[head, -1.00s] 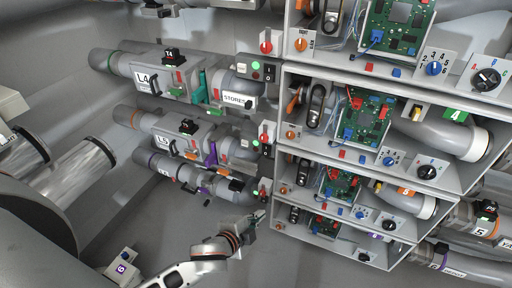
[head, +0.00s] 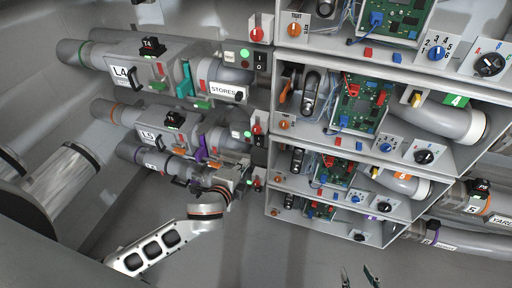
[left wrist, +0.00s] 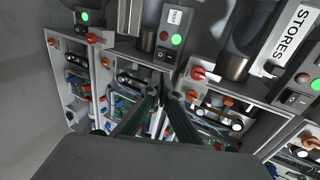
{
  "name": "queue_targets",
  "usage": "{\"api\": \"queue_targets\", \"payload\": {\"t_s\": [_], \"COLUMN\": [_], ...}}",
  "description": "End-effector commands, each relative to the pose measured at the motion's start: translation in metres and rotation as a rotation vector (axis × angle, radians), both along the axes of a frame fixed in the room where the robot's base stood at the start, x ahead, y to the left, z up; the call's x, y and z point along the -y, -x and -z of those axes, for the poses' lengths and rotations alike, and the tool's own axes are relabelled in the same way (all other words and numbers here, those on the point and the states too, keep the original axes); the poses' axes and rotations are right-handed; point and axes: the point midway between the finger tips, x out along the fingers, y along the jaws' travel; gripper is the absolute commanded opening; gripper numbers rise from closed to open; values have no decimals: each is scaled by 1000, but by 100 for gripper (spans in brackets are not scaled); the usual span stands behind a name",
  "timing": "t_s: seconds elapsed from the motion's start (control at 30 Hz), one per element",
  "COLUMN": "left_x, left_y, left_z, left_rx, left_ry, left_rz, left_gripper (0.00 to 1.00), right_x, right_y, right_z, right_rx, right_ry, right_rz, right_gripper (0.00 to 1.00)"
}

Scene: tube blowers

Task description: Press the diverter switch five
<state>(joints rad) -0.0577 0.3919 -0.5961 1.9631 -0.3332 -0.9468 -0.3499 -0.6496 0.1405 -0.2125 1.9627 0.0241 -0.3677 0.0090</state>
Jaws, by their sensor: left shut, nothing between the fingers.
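The line five switch box shows in the head view beside the L5 pipe, with a black rocker switch (head: 260,141) at its right end. In the left wrist view I take the middle box (left wrist: 173,32), with red and green lights and a rocker (left wrist: 165,55), to be the same one. My left gripper (head: 246,170) is shut and empty, just below that box in the head view. In the left wrist view its fingertips (left wrist: 161,88) point just below the rocker; contact cannot be told. My right gripper (head: 358,275) shows only its tips, apart and empty, at the bottom edge.
The L4 STORES box (head: 245,62) is above, with its own rocker. A red knob (left wrist: 198,73) sits close right of my left fingertips. Shelves with circuit boards (head: 358,103) stand to the right. The floor (head: 290,255) below is clear.

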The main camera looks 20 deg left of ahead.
Motion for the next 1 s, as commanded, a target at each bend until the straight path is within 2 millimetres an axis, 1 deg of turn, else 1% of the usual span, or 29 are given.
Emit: {"api": "queue_targets", "payload": {"t_s": [0.13, 0.27, 0.5, 0.7, 0.9, 1.0], "left_x": [0, 1, 2, 3, 4, 4], "left_y": [-8, -25, -69, -103, -123, -127], "left_z": [3, 10, 29, 43, 52, 54], "left_rx": [0, 1, 1, 0, 0, 0], "left_ry": [1, 1, 0, 0, 1, 1], "left_rz": [0, -1, -1, -1, 0, 0], "left_gripper": [0, 0, 0, 0, 0, 0], "right_x": [0, 0, 0, 0, 0, 0], "right_y": [0, 0, 1, 1, 1, 1], "right_z": [1, 3, 8, 13, 17, 17], "right_rx": [-1, -1, -2, -3, -4, -4], "right_ry": [0, 0, 1, 1, 1, 0], "right_rz": [0, 0, 0, 0, 0, 0], "right_gripper": [40, 40, 40, 40, 40, 40]}}
